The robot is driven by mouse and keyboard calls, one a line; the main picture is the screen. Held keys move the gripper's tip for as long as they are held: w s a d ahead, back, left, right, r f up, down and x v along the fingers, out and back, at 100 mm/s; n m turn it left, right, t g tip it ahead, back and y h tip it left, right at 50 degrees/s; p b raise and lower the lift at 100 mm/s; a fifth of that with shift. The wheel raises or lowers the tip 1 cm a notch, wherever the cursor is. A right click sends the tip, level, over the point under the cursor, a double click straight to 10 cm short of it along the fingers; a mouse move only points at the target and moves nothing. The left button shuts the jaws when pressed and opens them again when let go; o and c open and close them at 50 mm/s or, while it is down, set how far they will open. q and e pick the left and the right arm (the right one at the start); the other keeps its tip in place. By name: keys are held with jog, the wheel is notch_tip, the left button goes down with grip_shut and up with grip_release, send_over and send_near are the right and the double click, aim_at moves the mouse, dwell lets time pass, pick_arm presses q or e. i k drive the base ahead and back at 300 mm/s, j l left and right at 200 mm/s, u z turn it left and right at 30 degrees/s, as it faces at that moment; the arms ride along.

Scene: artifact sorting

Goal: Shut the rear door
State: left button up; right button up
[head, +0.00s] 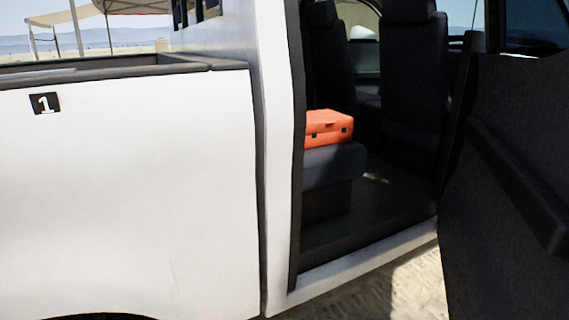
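The rear door (505,175) of a white pickup truck stands open at the right of the head view. Its dark inner panel faces me, and its right and lower parts run out of the picture. The door opening (370,220) is uncovered, with the grey sill (365,255) along its bottom. Neither of my grippers shows in this view.
An orange case (328,128) sits on the dark rear seat (332,165) inside the cab. The white truck bed side (150,190) with a number 1 label (45,103) fills the left. Sandy ground (415,285) shows below the sill.

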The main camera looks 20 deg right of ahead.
aim_at(503, 222)
jog(key=k+l+z, duration=0.1)
jog(key=l, duration=0.4)
jog(key=k+l+z, duration=0.1)
jog(key=k+l, duration=0.15)
jog(key=l, duration=0.25)
jog(key=k+l, duration=0.1)
jog(key=l, duration=0.45)
jog(key=k+l+z, duration=0.15)
jog(key=l, duration=0.35)
jog(key=k+l+z, duration=0.1)
jog(key=l, duration=0.45)
jog(key=k+l+z, duration=0.1)
jog(key=l, duration=0.45)
